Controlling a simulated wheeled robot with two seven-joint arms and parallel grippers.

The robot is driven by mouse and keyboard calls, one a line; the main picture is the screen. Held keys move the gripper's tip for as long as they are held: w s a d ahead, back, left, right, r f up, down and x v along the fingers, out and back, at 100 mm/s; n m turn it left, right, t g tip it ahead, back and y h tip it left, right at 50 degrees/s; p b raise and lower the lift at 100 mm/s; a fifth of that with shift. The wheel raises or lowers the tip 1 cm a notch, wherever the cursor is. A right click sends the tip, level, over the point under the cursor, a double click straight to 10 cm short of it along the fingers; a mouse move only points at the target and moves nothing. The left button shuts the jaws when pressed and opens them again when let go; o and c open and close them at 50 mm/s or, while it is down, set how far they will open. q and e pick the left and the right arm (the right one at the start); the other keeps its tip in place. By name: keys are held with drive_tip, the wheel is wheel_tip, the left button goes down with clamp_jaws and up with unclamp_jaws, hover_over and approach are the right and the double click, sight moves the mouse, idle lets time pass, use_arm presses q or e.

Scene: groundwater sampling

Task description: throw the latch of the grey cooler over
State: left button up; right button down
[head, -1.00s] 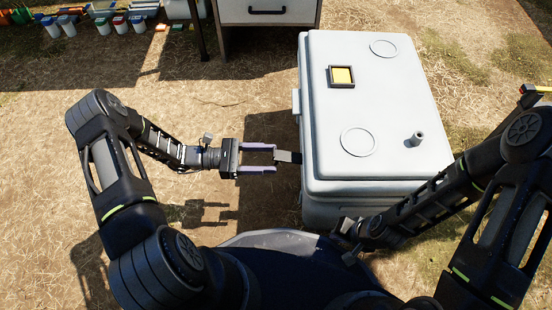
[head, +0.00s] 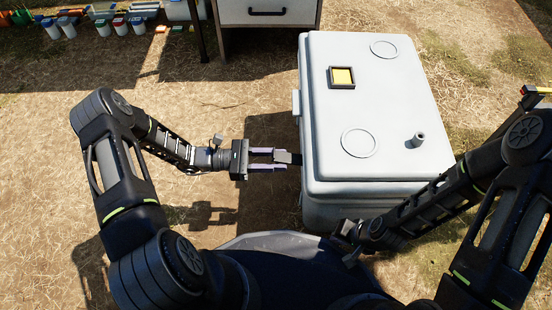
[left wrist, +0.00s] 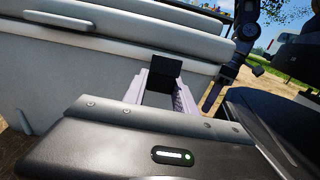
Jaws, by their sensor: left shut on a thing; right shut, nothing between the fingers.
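The grey cooler (head: 385,110) stands right of centre with its lid closed. Its black latch (head: 290,158) sticks out from the cooler's left side, and it also shows in the left wrist view (left wrist: 162,66). My left gripper (head: 283,158) reaches in from the left and is shut on the latch. Its pale purple fingers show on both sides of the latch in the left wrist view (left wrist: 160,84). My right gripper (head: 342,235) is low by the cooler's near side, shut and empty; its fingertips are hard to make out.
A white cabinet (head: 268,12) with a dark handle stands behind the cooler. Several small coloured-lid containers (head: 85,25) stand at the back left. A yellow square (head: 342,76) and a short spout (head: 417,139) are on the lid.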

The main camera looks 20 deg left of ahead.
use_arm(q)
clamp_jaws()
idle(0.8)
